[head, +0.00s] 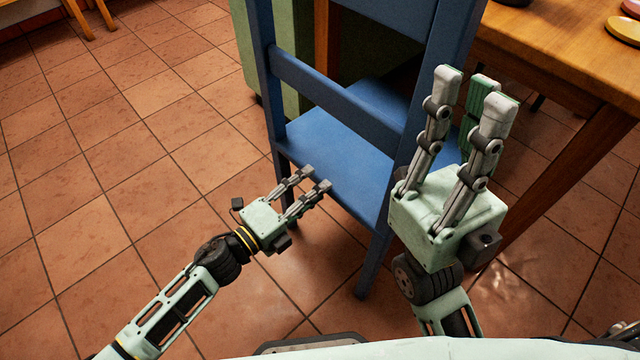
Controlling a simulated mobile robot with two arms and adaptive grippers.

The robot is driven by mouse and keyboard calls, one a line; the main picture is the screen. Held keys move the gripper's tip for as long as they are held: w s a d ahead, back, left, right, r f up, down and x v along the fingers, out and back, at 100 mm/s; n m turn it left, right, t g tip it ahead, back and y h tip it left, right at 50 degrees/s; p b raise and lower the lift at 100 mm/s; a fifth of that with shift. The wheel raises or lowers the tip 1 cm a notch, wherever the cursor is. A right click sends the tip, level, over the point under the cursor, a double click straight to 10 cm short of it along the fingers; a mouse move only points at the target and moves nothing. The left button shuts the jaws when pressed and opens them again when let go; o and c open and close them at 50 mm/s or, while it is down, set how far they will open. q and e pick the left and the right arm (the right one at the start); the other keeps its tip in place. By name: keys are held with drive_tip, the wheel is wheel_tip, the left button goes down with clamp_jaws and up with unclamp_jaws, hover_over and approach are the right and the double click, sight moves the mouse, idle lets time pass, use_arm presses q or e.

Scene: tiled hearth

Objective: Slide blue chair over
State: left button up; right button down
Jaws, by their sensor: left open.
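The blue chair (345,168) stands upright on the tiled floor, with its backrest toward me and its seat beyond. My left gripper (312,178) is open and empty, in front of the seat's near edge and below the backrest rail (335,98). I cannot tell whether its fingertips touch the chair. My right gripper (474,88) points upward beside the chair's right back post. Its fingers overlap part of the post and hide it. I cannot tell whether they touch it or how far they are closed.
A wooden table (560,50) stands to the right, with a yellow round item (624,30) on it. A green cabinet-like piece (290,100) is behind the chair. Wooden furniture legs (92,18) show at top left. The tiled floor (120,150) on the left is clear.

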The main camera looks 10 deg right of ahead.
use_arm(q)
drive_tip(key=shift+x, duration=1.95)
drive_tip(key=shift+a, duration=0.1)
drive_tip(key=c, duration=1.1)
clamp_jaws()
drive_tip(key=shift+f, duration=0.15)
